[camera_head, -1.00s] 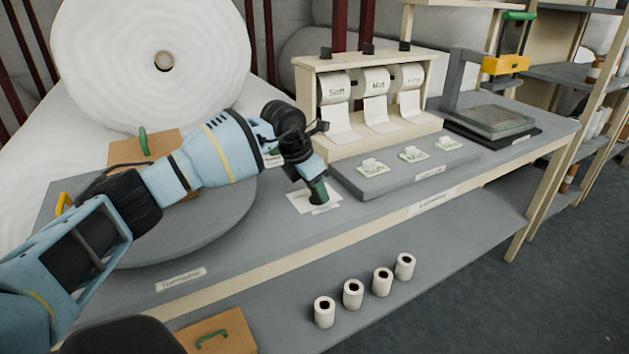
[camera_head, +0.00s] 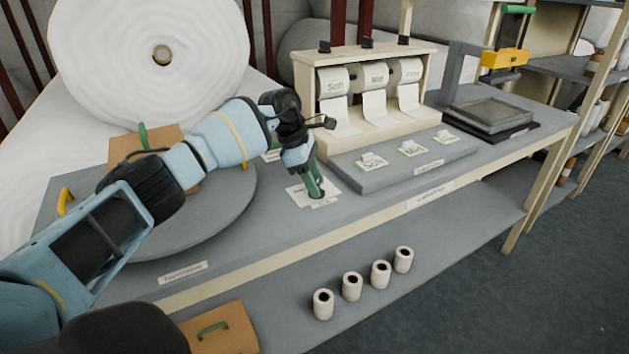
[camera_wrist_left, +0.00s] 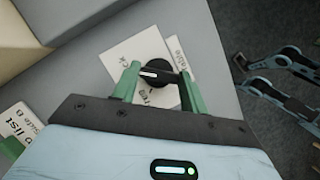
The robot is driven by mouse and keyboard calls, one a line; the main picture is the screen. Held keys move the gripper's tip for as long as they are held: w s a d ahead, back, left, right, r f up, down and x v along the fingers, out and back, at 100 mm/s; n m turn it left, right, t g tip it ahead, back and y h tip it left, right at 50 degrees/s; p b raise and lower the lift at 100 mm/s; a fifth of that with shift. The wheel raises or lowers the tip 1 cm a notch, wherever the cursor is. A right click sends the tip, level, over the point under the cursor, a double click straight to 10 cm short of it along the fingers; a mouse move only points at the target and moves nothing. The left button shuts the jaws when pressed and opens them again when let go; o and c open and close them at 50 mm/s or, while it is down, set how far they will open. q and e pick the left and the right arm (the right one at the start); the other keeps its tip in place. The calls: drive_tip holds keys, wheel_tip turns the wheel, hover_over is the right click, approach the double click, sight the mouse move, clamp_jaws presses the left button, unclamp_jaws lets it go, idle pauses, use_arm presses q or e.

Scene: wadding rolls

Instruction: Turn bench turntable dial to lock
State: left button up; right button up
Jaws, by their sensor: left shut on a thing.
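The dial (camera_wrist_left: 153,73) is a round black knob with a white pointer line, on white printed cards on the bench top. In the wrist view its pointer lies nearly level across the picture. My left gripper (camera_head: 316,193) points down at it with green fingers, and in the wrist view (camera_wrist_left: 158,82) the fingers are closed on it from either side. The card (camera_head: 298,193) under it is partly covered, and its words are hard to read. The grey round turntable (camera_head: 205,222) lies left of the dial, partly behind my left arm.
A wooden box (camera_head: 128,150) sits on the turntable. A grey sample board (camera_head: 350,178) and a roll dispenser (camera_head: 305,85) stand right of the dial. Several small rolls (camera_head: 352,286) stand on the lower shelf. In the wrist view, blue and black arm parts (camera_wrist_left: 285,65) show over the floor.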

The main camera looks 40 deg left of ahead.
idle(0.3)
use_arm(q)
drive_tip(key=o, duration=1)
drive_tip(key=v, duration=0.8)
drive_tip(key=shift+f, duration=0.1)
